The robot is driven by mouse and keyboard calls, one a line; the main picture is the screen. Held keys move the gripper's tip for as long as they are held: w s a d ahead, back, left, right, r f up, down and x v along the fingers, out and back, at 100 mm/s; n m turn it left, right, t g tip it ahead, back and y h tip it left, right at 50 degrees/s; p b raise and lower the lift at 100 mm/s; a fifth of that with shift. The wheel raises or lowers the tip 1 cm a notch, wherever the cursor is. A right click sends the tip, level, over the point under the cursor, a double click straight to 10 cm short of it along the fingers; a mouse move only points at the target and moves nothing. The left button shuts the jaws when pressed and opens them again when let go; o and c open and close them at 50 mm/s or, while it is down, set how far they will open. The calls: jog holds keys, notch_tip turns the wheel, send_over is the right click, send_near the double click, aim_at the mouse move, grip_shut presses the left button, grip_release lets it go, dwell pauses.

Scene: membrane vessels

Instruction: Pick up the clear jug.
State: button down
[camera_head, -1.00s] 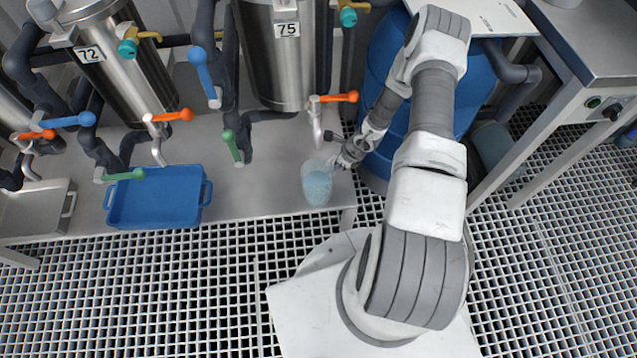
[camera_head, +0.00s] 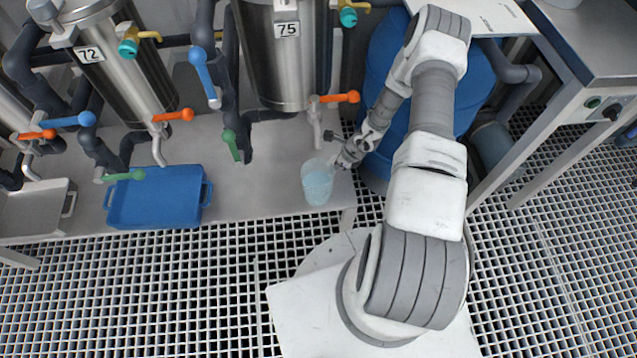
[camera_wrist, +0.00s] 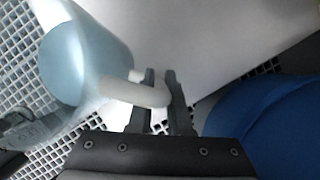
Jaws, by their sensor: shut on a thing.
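The clear jug (camera_head: 318,183) is at the right end of the steel bench, with pale blue contents. Its body fills the upper left of the wrist view (camera_wrist: 82,62), and its whitish handle (camera_wrist: 138,93) points toward my gripper. My gripper (camera_wrist: 161,82) is shut on the handle, with the two dark fingers on either side of it. In the head view my gripper (camera_head: 342,163) is at the jug's right side. I cannot tell for certain whether the jug's base touches the bench.
The steel bench (camera_head: 262,183) also bears a blue tray (camera_head: 160,196). Vessel 75 (camera_head: 273,70) and an orange-handled valve (camera_head: 340,97) stand just behind the jug. A blue barrel (camera_head: 385,150) is close to my arm on the right. Grating floor lies in front.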

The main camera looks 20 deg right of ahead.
aim_at(335, 159)
jog(key=shift+r, duration=0.1)
dwell(0.3)
jog(key=shift+w+r+p, duration=0.1)
jog(key=shift+r+p, duration=0.25)
jog(key=shift+r, duration=0.2)
notch_tip(335, 159, up, 3)
jog(key=shift+r+p, duration=0.1)
jog(key=shift+p, duration=0.65)
jog(key=s+d+r+p, duration=0.2)
jog(key=d+r+p, duration=0.3)
jog(key=d, duration=0.6)
jog(key=shift+v, duration=0.9)
jog(key=shift+s+a+f, duration=0.1)
jog(key=shift+s, duration=0.15)
